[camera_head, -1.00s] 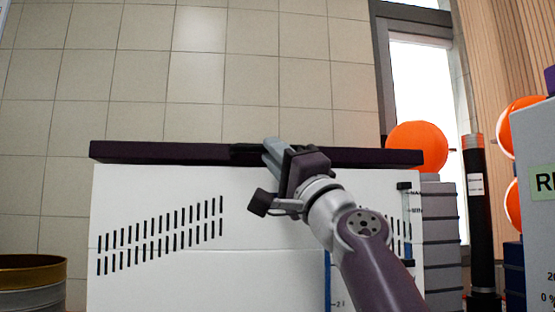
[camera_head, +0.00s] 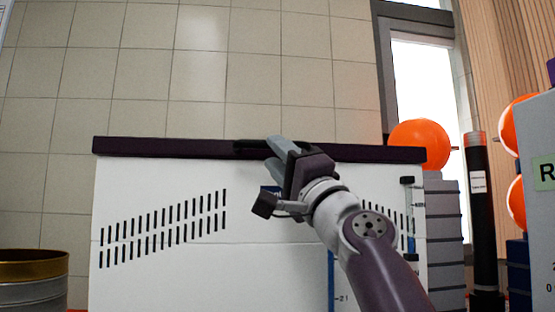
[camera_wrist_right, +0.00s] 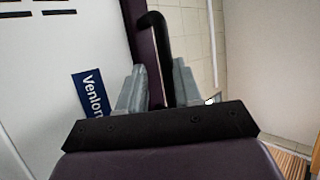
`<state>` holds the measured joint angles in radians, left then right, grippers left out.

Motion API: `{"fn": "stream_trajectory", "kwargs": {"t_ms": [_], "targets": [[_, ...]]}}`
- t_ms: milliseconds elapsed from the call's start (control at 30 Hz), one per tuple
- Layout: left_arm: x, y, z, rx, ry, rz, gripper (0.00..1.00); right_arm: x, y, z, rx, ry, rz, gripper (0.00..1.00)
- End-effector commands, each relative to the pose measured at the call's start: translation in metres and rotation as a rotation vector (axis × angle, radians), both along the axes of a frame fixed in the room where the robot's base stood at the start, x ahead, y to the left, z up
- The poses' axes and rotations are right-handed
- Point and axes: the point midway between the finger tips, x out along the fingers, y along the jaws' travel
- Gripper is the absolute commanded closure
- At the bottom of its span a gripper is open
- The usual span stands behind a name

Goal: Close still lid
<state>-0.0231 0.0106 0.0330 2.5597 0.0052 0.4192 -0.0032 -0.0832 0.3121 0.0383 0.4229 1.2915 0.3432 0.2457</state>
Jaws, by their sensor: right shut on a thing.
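The still is a white box (camera_head: 150,195) with slanted vent slots, and it fills the middle of the head view. Its dark purple lid (camera_head: 170,147) lies along the top edge as a long flat band. I cannot tell whether a gap is left under it. A black handle (camera_head: 252,147) sits at the middle of the lid's front; it also shows in the right wrist view (camera_wrist_right: 155,30). My right gripper (camera_head: 277,143) is shut on this handle, with one finger on each side of it in the wrist view (camera_wrist_right: 160,88). My left gripper is out of view.
A gold-rimmed metal can (camera_head: 33,267) stands at the left. Orange round objects (camera_head: 419,143), a stack of grey blocks (camera_head: 445,230) and a dark cylinder (camera_head: 480,220) stand at the right. A grey labelled box (camera_head: 535,130) is at the far right edge.

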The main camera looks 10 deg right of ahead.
Motion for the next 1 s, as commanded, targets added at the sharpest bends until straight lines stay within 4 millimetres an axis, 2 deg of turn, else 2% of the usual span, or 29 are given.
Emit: {"fn": "stream_trajectory", "kwargs": {"t_ms": [33, 133, 233, 367, 533, 1000], "targets": [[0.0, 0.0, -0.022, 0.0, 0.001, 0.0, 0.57, -0.005, -0.004, -0.021, -0.001, 0.005, -0.002, 0.73], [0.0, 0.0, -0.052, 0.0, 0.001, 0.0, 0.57, -0.025, -0.015, -0.041, 0.0, 0.002, -0.004, 0.73], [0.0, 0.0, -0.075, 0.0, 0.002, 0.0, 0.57, -0.045, -0.026, -0.056, 0.0, 0.001, -0.004, 0.73], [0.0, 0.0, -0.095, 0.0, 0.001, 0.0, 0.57, -0.067, -0.037, -0.07, 0.0, 0.0, -0.004, 0.73], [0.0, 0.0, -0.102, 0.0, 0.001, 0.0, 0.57, -0.081, -0.045, -0.074, 0.0, -0.001, -0.001, 0.73], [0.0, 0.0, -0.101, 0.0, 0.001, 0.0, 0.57, -0.083, -0.045, -0.072, 0.0, -0.001, -0.001, 0.73]]}}
